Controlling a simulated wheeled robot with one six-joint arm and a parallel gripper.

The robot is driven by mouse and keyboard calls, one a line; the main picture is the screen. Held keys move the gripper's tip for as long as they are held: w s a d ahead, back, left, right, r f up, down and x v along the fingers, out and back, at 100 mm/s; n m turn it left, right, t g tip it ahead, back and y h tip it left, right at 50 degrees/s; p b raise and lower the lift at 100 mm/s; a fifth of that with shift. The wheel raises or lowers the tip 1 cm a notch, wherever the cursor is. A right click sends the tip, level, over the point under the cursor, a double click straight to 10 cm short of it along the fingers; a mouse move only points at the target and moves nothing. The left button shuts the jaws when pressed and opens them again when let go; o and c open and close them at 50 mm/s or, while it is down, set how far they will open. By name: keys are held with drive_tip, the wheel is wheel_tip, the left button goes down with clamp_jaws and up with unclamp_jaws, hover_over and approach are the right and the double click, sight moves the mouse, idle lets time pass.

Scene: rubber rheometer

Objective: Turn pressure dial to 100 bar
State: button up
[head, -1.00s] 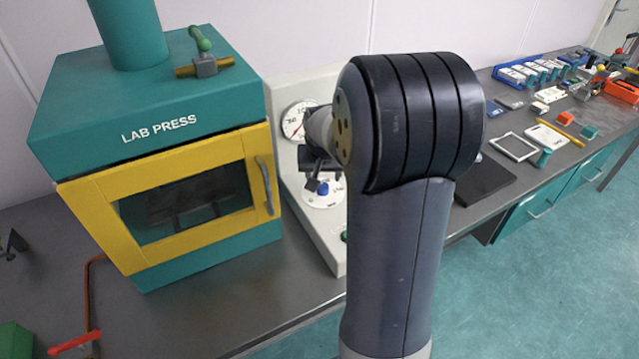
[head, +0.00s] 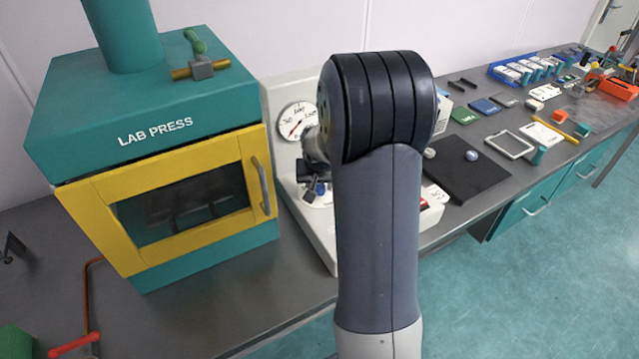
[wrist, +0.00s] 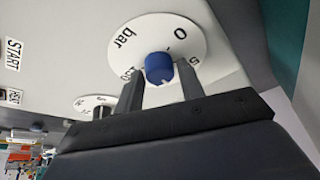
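The pressure dial is a blue knob (wrist: 159,66) on a white disc (wrist: 147,32) marked "bar", "0" and further numbers partly hidden by my fingers. A small pale mark on the knob's rim faces the bottom of the wrist picture, toward my palm. My gripper (wrist: 160,72) has its two fingers on either side of the knob, with a narrow gap seeming to show at each side; contact is unclear. In the head view the blue knob (head: 320,188) shows partly behind my gripper (head: 309,178). The dial value cannot be read.
A round gauge (head: 297,122) sits on the panel above the knob. The lab press (head: 150,130) stands left. A second dial (wrist: 88,103) and a "START" label (wrist: 13,54) are close by in the wrist view. A black mat (head: 468,170) lies right of my arm.

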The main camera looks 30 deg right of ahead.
drive_tip(key=c, duration=0.6)
drive_tip(key=m+b, duration=0.1)
drive_tip(key=m+h+b, duration=0.1)
drive_tip(key=b, duration=0.1)
drive_tip(key=shift+w+a+f, duration=0.1)
drive_tip(key=shift+f, duration=0.15)
drive_tip(key=shift+m+g+b, duration=0.3)
drive_tip(key=shift+m+b, duration=0.6)
drive_tip(key=shift+r+m+h, duration=0.25)
drive_tip(key=shift+m+h, duration=0.05)
drive_tip(key=shift+m, duration=0.1)
drive_tip(key=o, duration=1)
drive_tip(key=shift+c, duration=0.2)
drive_tip(key=b+v, duration=0.1)
drive_tip(key=v, duration=0.9)
drive_tip(key=shift+r, duration=0.45)
drive_tip(key=shift+a, duration=0.1)
